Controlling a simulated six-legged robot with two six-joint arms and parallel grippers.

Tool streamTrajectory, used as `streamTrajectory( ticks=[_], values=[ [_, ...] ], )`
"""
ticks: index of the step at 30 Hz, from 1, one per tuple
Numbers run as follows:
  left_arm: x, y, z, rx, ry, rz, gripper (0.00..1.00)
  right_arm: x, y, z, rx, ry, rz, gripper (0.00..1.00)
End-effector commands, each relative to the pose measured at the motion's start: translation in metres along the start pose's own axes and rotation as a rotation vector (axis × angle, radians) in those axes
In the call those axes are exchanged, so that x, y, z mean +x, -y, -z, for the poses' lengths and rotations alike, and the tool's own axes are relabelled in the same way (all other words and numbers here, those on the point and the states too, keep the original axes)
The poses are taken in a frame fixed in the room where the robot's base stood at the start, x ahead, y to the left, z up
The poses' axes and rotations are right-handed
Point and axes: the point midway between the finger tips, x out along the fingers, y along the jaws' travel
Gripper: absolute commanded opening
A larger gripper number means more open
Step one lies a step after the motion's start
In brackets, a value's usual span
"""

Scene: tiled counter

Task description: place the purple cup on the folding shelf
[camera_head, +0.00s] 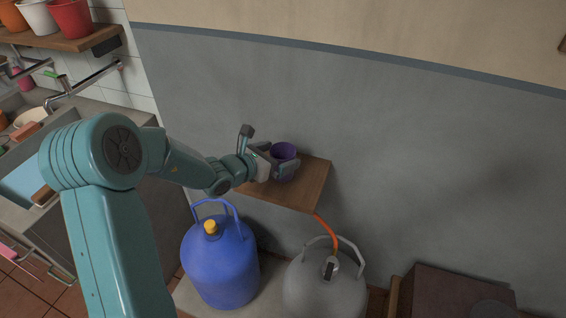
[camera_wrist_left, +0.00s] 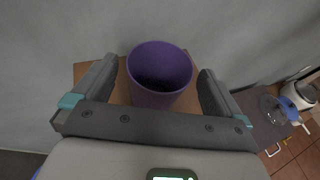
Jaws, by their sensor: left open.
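The purple cup (camera_head: 284,155) stands upright on the wooden folding shelf (camera_head: 308,187), which juts from the grey wall. My left gripper (camera_head: 281,169) is at the cup, with its fingers on either side of it. In the left wrist view the cup (camera_wrist_left: 159,72) sits between the two open fingers of my left gripper (camera_wrist_left: 158,88), with visible gaps on both sides. The shelf's wood (camera_wrist_left: 120,92) shows beneath the cup there. My right gripper is not in view.
A blue gas bottle (camera_head: 222,262) and a grey one (camera_head: 322,285) stand below the shelf. An orange hose (camera_head: 326,230) hangs by the shelf's right end. A sink counter (camera_head: 30,180) is at the left, under a wooden shelf with pots (camera_head: 72,17). A brown box (camera_head: 460,292) is at lower right.

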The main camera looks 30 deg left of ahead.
Motion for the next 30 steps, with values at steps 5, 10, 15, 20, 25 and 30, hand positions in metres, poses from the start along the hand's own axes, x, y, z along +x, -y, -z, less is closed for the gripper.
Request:
streamTrajectory(
  ticks=[5, 10, 15, 20, 25, 30],
  values=[
    [0.023, 0.001, -0.001, -0.001, 0.0, 0.001, 1.0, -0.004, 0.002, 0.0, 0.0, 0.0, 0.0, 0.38],
    [0.025, 0.0, -0.001, 0.0, 0.001, 0.0, 1.0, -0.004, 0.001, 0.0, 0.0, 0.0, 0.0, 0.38],
    [0.025, 0.0, 0.0, 0.0, 0.0, 0.0, 0.74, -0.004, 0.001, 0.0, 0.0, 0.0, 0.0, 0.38],
    [0.025, 0.0, 0.0, 0.0, 0.0, 0.0, 0.42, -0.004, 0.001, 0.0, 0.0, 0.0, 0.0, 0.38],
    [0.025, 0.0, -0.001, 0.0, 0.0, 0.0, 0.42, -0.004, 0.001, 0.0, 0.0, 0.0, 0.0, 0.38],
    [0.022, 0.0, -0.008, 0.002, 0.001, 0.0, 0.42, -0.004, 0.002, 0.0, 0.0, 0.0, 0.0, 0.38]
  ],
)
